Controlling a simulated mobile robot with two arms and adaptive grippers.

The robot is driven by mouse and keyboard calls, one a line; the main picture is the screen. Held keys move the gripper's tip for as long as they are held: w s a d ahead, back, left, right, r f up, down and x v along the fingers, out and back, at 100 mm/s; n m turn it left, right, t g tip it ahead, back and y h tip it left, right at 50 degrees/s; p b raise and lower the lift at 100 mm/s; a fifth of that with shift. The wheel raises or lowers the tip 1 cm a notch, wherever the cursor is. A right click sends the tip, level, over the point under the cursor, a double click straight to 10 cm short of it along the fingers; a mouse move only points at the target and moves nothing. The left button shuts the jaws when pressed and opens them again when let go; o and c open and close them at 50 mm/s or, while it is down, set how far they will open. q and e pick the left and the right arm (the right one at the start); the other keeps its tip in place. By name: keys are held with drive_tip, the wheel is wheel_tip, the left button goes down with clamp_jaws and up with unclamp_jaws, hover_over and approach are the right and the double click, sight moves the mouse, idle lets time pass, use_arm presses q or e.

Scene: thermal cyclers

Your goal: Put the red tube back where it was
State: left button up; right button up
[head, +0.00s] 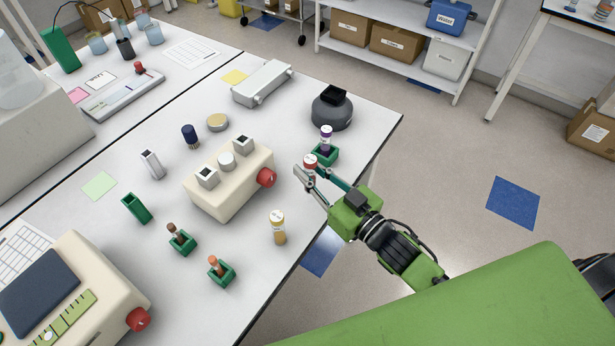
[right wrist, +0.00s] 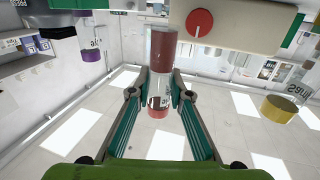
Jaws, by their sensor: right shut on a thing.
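The red tube (head: 310,160) is red-capped, with a clear labelled body. My right gripper (head: 311,174) is shut on it beside the table's right edge. In the right wrist view the tube (right wrist: 160,92) stands between the two fingers of the gripper (right wrist: 161,97), red at both ends. A green holder (head: 137,208) at the left looks empty. Whether the red tube's lower end touches anything is hidden in the head view. My left gripper is not in view.
A beige device (head: 219,193) with a red knob (head: 267,177) stands left of my gripper. Two green holders (head: 183,244) (head: 222,273) carry brown and orange tubes. A dark round device (head: 331,112) stands behind.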

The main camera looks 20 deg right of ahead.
drive_tip(key=shift+w+a+f, duration=0.15)
drive_tip(key=shift+w+f, duration=0.25)
drive_tip(key=shift+f, duration=0.05)
wheel_tip(320, 180, down, 3)
drive_tip(key=shift+f, duration=0.1)
drive_tip(key=shift+f, duration=0.1)
drive_tip(key=o, duration=0.9)
drive_tip(key=shift+c, duration=0.2)
